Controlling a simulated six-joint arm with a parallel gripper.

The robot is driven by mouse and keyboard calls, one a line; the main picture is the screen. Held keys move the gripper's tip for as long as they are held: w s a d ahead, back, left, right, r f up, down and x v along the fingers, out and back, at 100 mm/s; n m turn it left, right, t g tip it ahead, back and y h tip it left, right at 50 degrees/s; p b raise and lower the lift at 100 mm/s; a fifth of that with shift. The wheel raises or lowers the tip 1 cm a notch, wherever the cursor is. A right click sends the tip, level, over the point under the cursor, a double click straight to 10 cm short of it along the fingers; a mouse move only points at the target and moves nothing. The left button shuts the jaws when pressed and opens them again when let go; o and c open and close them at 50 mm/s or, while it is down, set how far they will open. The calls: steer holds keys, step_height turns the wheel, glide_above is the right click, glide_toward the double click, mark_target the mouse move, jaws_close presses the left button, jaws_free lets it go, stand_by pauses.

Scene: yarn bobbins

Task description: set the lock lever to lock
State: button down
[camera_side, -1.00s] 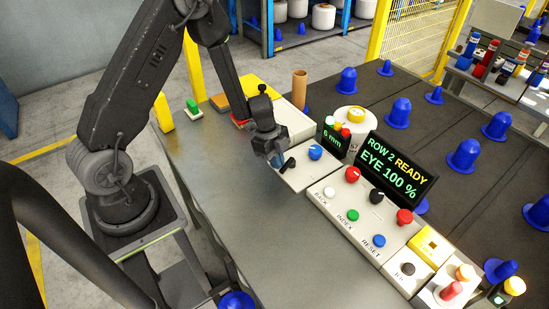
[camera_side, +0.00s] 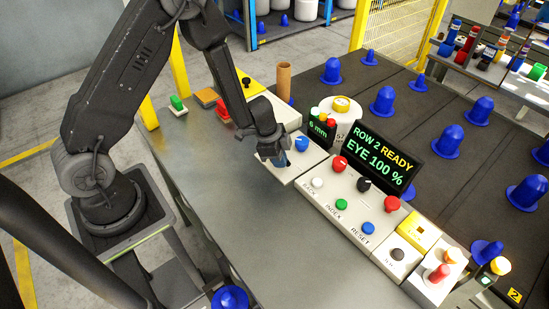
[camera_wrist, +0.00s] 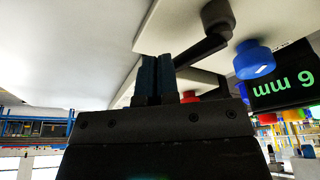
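The lock lever (camera_wrist: 205,45) is a dark bar on a round dark hub, seen in the wrist view right of and beyond my fingers. In the side view my gripper (camera_side: 281,160) covers it. My gripper also shows in the wrist view (camera_wrist: 156,78), its two blue-dark fingers close together with nothing seen between them. The bar's near end lies beside the right fingertip; I cannot tell whether they touch. The light control panel (camera_side: 312,158) carries a blue knob (camera_side: 302,143), also in the wrist view (camera_wrist: 253,60).
A small display reading 6 mm (camera_side: 320,128) stands behind the blue knob. The larger READY display (camera_side: 378,157) and several buttons lie to the right. A brown tube (camera_side: 284,82) stands behind my gripper. The grey tabletop (camera_side: 235,205) in front is clear.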

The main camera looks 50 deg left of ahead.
steer(key=shift+w+d, duration=0.3)
steer(key=shift+w, duration=0.25)
stand_by(0.4)
steer(key=shift+s+r, duration=0.25)
steer(key=shift+s, duration=0.8)
steer(key=shift+s+r, duration=0.2)
steer(key=shift+s, duration=0.8)
step_height(320, 180, up, 10)
steer(key=s, duration=0.2)
steer(key=shift+s+f, duration=0.25)
steer(key=shift+s, duration=0.15)
